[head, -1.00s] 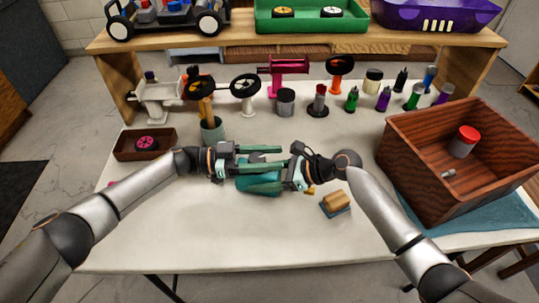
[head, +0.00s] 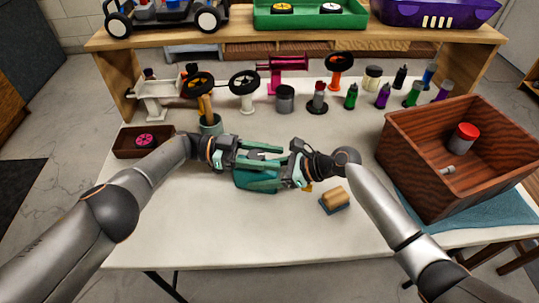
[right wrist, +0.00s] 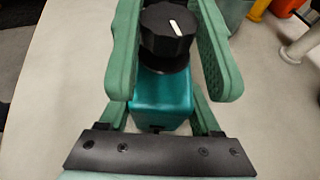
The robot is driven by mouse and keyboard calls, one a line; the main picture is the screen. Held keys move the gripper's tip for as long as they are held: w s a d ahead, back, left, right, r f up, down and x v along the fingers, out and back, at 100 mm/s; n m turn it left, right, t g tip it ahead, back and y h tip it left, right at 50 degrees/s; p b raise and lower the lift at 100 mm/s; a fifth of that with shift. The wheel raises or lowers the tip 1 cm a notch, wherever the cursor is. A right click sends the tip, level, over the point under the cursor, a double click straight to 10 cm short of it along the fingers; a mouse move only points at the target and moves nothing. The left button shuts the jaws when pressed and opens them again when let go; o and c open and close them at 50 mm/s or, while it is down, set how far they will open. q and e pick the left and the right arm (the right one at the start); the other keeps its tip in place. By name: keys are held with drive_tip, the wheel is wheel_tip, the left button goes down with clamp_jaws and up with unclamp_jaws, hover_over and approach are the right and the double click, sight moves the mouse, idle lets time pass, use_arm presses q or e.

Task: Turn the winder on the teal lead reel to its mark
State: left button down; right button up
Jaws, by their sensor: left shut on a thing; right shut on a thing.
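The teal lead reel (head: 252,183) is at the middle of the table, largely hidden by my grippers in the head view. My right gripper (right wrist: 160,108) is lower, shut on the reel's body from the right. I cannot make out the target mark.
A small wooden block on a blue base (head: 334,201) lies just right of my grippers. A cup (head: 211,124) stands close behind my left wrist. A large wooden crate (head: 425,178) is at right. Bottles and stands line the back. The front of the table is clear.

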use_arm(q)
drive_tip(key=shift+f, duration=0.15)
drive_tip(key=shift+c, duration=1.5)
unclamp_jaws()
drive_tip(key=shift+r, duration=0.3)
wheel_tip(320, 180, up, 10)
drive_tip(key=shift+f, duration=0.15)
